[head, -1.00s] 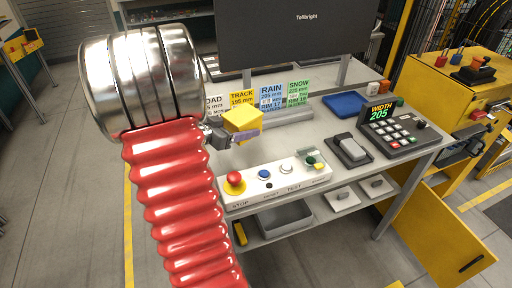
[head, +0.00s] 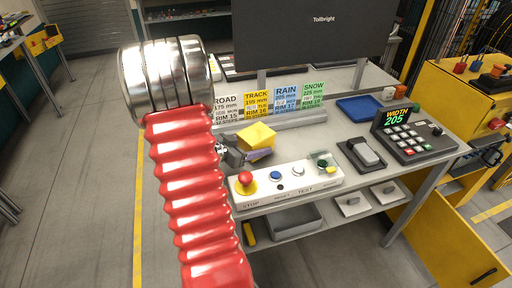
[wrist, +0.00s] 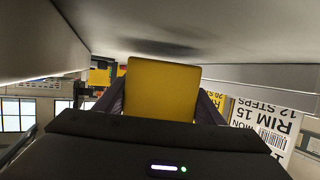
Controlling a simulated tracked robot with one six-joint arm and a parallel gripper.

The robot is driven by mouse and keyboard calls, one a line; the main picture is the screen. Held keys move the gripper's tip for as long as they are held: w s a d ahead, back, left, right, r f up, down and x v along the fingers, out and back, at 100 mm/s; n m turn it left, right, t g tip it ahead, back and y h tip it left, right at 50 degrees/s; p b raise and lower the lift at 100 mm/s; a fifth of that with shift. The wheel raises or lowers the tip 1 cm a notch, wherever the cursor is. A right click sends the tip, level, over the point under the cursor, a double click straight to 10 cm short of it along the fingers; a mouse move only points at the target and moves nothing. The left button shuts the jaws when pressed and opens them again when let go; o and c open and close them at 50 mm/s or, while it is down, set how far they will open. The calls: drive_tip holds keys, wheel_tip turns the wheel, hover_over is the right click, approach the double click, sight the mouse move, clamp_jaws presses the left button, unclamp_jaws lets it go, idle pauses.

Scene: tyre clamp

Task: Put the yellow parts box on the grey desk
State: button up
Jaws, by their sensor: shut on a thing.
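The yellow parts box (head: 256,135) is at the end of my gripper (head: 240,156), over the left part of the grey desk (head: 335,132). My gripper is shut on it. In the wrist view the box (wrist: 162,90) sits between the two dark fingers, with the desk surface close by. The box looks at or just above the desk top, behind the white button panel; I cannot tell whether it touches. My gripper is partly hidden behind my red arm sleeve.
The button panel (head: 288,179) with a red stop knob lies at the desk's front edge. Upright cards (head: 285,98) stand behind the box. A blue tray (head: 359,109), a grey pedal-like device (head: 365,153) and a width keypad (head: 410,140) stand to the right. The middle of the desk is clear.

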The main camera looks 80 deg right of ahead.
drive_tip(key=shift+f, duration=0.8)
drive_tip(key=o, duration=1.2)
drive_tip(key=shift+f, duration=0.1)
drive_tip(key=shift+w+a+r, duration=0.35)
drive_tip(key=shift+w+a, duration=0.05)
drive_tip(key=v, duration=1)
drive_tip(key=shift+w+a, duration=0.1)
drive_tip(key=shift+a, duration=0.05)
drive_tip(key=shift+w+a+r, duration=0.1)
drive_tip(key=shift+a, duration=0.1)
